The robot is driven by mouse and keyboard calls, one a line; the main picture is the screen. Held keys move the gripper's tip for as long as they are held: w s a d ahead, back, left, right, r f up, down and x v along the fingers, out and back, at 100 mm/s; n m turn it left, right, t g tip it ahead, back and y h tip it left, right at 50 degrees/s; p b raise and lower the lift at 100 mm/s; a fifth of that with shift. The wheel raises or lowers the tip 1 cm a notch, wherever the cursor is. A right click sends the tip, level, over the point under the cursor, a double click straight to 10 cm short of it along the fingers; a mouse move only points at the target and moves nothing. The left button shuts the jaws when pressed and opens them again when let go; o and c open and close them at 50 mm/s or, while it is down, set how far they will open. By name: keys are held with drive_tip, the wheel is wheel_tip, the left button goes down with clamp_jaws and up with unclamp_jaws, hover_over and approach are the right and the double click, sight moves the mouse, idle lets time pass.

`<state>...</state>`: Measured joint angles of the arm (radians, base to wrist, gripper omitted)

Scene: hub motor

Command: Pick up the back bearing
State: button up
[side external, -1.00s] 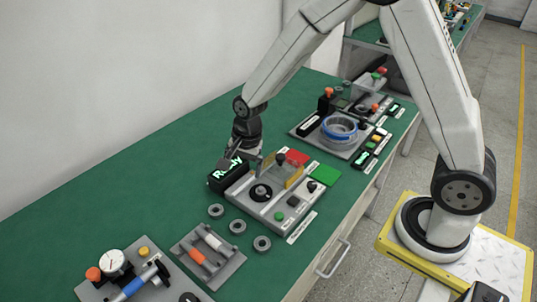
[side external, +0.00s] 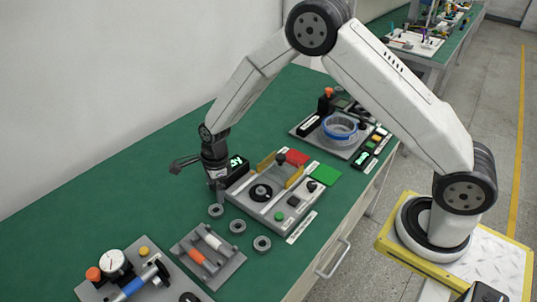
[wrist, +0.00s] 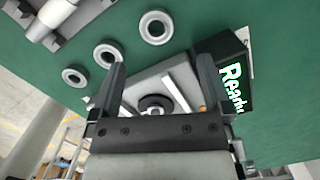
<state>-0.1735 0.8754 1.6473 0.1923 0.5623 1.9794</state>
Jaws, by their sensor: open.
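Three grey ring bearings lie flat in a slanting row on the green table. The bearing at the wall end, which I take as the back bearing (side external: 215,216), also shows at the top of the wrist view (wrist: 168,27). The middle bearing (side external: 237,232) and the front bearing (side external: 262,249) lie nearer the table's front edge. My gripper (side external: 217,195) points down just behind the back bearing, beside the display box. In the wrist view its two fingers (wrist: 161,75) are apart and no bearing is between them. The back bearing lies beyond the fingertips.
A black display box with green text (wrist: 232,88) stands close beside my gripper. A grey assembly plate (side external: 270,213) with a yellow bracket lies to the right of the bearings. A plate with orange and white cylinders (side external: 215,268) lies in front.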

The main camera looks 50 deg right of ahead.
sight(216, 213)
drive_tip(key=shift+a+f, duration=0.15)
drive_tip(key=shift+f, duration=1)
drive_tip(key=shift+f, duration=0.1)
drive_tip(key=shift+a+f, duration=0.2)
drive_tip(key=shift+f, duration=1.05)
drive_tip(key=shift+a+f, duration=0.15)
drive_tip(key=shift+f, duration=1.1)
drive_tip(key=shift+c, duration=0.2)
clamp_jaws()
drive_tip(key=shift+r, duration=0.15)
